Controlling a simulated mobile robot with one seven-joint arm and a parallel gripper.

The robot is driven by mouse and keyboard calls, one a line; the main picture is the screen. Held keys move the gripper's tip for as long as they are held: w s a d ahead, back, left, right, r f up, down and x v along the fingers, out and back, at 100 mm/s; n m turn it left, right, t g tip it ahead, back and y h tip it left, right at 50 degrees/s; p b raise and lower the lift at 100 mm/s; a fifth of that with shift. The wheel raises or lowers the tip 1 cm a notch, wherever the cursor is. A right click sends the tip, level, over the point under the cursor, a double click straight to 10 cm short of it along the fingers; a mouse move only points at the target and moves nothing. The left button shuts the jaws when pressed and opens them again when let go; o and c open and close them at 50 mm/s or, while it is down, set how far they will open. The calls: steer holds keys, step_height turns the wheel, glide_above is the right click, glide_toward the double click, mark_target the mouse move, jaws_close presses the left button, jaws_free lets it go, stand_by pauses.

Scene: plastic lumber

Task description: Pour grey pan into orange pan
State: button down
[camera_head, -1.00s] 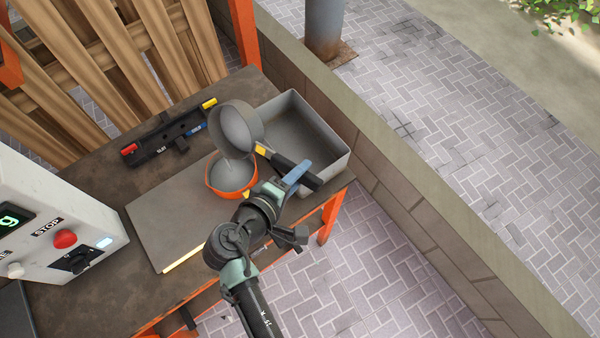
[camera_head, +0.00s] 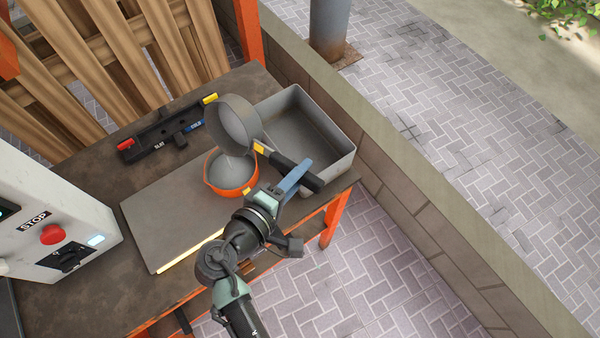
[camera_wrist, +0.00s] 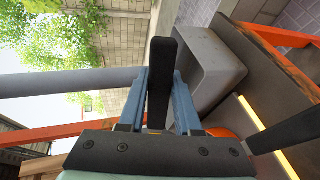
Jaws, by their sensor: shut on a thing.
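The grey pan (camera_head: 233,124) is tilted steeply above the orange pan, its open side facing down toward it. A thin grey stream seems to run from its rim into the orange pan (camera_head: 234,188). The orange pan stands on a flat grey plate (camera_head: 175,225) and holds grey material. My gripper (camera_head: 297,180) is shut on the black handle of the grey pan, right of the orange pan. In the wrist view the blue fingers (camera_wrist: 160,100) clamp the dark handle (camera_wrist: 162,75); an orange edge (camera_wrist: 222,132) shows at lower right.
A grey rectangular bin (camera_head: 335,165) stands right of the pans at the table's edge. A black fixture with red and yellow ends (camera_head: 165,142) lies behind. A white control box with a red button (camera_head: 52,234) is at left. A low wall (camera_head: 390,185) borders the right.

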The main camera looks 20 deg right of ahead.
steer(key=shift+s+a+f+t+h+b, duration=0.1)
steer(key=shift+s+a+t+h+b, duration=0.3)
steer(key=shift+b, duration=1.25)
steer(key=shift+s+a+f+t+h+b, duration=0.1)
steer(key=shift+a+t+h+b, duration=0.4)
steer(key=shift+b, duration=1.1)
steer(key=shift+s+a+r+t+h+b, duration=0.1)
steer(key=shift+s+t+h+b, duration=0.2)
steer(key=shift+b, duration=0.4)
steer(key=shift+w+r+t+h+b, duration=0.1)
steer(key=shift+h+b, duration=0.3)
steer(key=shift+b, duration=0.3)
stand_by(3.4)
